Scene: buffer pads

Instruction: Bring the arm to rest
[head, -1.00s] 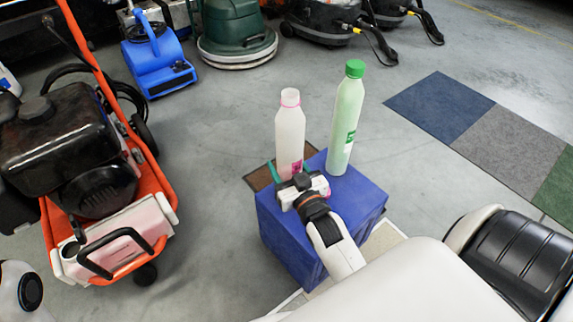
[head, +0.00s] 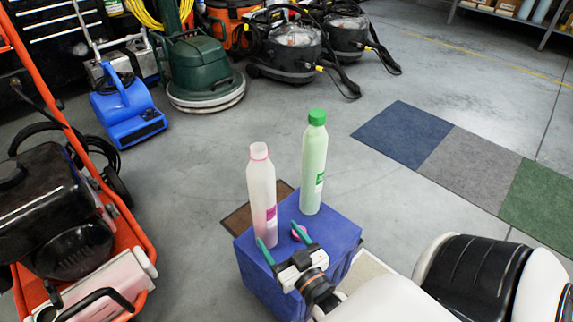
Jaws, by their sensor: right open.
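My right gripper (head: 276,231) is open above the near part of the blue box (head: 335,227), its two teal fingers spread. A whitish bottle with a pink rim and pink label (head: 262,190) stands upright on the box, just beyond the left fingertip; I cannot tell whether they touch. A small pink round thing, perhaps a cap (head: 299,232), shows beside the right finger. A pale green bottle with a green cap (head: 313,165) stands upright on the box, behind and right. My left gripper is out of view.
An orange-framed machine (head: 60,215) stands at the left. A blue blower (head: 125,112), a green floor machine (head: 203,75) and black vacuums (head: 290,50) stand at the back. Coloured floor pads (head: 465,165) lie at right. The floor between is clear.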

